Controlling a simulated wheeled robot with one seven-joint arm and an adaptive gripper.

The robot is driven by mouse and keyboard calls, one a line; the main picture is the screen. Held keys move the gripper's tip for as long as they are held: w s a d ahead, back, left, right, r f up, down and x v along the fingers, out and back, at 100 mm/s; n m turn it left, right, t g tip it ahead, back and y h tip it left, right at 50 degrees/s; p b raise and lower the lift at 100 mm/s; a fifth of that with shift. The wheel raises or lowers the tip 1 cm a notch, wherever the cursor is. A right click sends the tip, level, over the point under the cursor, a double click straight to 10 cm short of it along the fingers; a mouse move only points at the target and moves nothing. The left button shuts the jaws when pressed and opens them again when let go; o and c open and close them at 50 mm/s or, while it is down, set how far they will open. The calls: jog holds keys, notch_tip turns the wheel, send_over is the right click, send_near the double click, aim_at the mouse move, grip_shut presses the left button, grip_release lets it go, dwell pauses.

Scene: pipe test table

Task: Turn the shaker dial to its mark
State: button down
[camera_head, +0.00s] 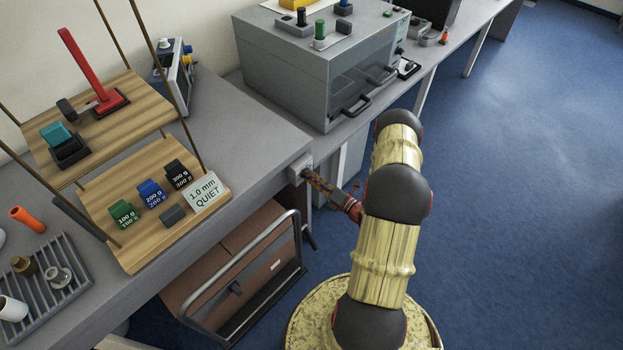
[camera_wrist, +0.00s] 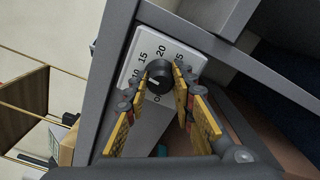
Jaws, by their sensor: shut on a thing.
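The shaker dial (camera_wrist: 158,82) is a dark round knob with a pale pointer line, on a white scale plate (camera_wrist: 142,52) with printed numbers including 10, 15 and 20. Which mark the pointer meets is too small to tell. My gripper (camera_wrist: 164,79) has its two yellow-padded fingers on either side of the knob and is shut on it. In the head view my gripper (camera_head: 312,180) reaches a small grey box (camera_head: 298,171) at the table's front edge; the knob is hidden there.
A card (camera_head: 203,193) reading "1.0 mm QUIET" stands on the wooden shelf (camera_head: 150,245) beside labelled weights (camera_head: 151,194). A large grey machine (camera_head: 290,75) stands behind on the bench. A metal-railed cart (camera_head: 240,270) is under the table. Blue floor on the right is clear.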

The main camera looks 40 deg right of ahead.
jog(key=shift+f+n+b, duration=0.2)
jog(key=shift+n+b, duration=3.65)
jog(key=shift+n, duration=7.95)
jog(key=c, duration=1.5)
grip_release()
jog(key=shift+r, duration=0.15)
jog(key=s+d, duration=0.1)
jog(key=s, duration=1.1)
